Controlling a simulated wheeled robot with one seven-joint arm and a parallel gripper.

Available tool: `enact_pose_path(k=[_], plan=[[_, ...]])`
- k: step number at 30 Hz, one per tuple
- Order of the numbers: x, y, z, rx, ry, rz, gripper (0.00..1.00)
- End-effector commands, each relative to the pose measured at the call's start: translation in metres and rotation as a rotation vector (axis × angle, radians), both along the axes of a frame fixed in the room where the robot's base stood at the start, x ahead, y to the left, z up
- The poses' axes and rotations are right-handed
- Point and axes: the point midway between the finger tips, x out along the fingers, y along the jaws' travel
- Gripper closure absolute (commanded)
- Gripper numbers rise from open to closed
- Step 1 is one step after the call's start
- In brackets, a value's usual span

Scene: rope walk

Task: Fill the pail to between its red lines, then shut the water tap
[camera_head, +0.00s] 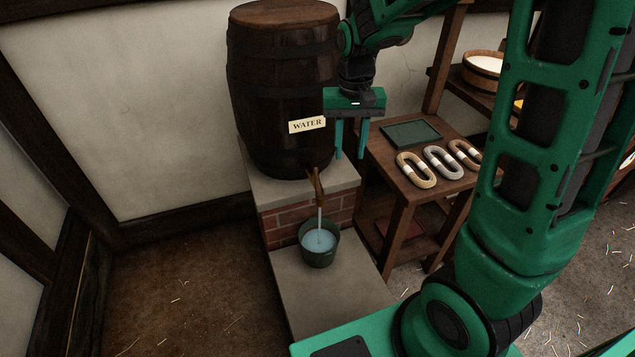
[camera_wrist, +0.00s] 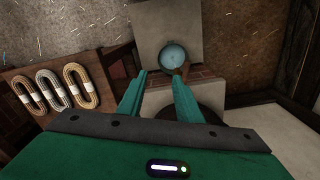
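The green pail (camera_head: 319,255) stands upright on the low stone step under the tap (camera_head: 316,184). A thin stream of water runs from the tap into it, and pale water (camera_head: 319,240) shows inside; I cannot make out the red lines. The wooden barrel (camera_head: 283,90) bears a "WATER" label (camera_head: 307,125). My gripper (camera_head: 350,156) is open and empty, pointing down to the right of the barrel, above and right of the tap. In the wrist view the pail (camera_wrist: 174,56) lies beyond my fingertips, and the tap (camera_wrist: 181,72) is partly hidden.
A wooden bench (camera_head: 395,187) at the right holds a dark green tray (camera_head: 411,134) and several rope coils (camera_head: 442,163). A shelf behind holds a wooden tub (camera_head: 483,72). Brick and stone (camera_head: 300,190) carry the barrel. The floor at the left is clear.

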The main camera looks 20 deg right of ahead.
Motion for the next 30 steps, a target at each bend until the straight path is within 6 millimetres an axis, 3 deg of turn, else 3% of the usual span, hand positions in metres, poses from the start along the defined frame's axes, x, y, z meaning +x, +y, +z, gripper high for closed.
enact_pose_path(k=[3, 9, 14, 30], plan=[[0.028, 0.033, -0.019, 0.004, 0.004, 0.035, 0.68], [0.047, 0.06, -0.035, 0.011, 0.002, 0.058, 0.68], [0.049, 0.063, -0.048, 0.011, 0.003, 0.06, 0.68], [0.049, 0.062, -0.131, 0.011, 0.003, 0.06, 0.68]])
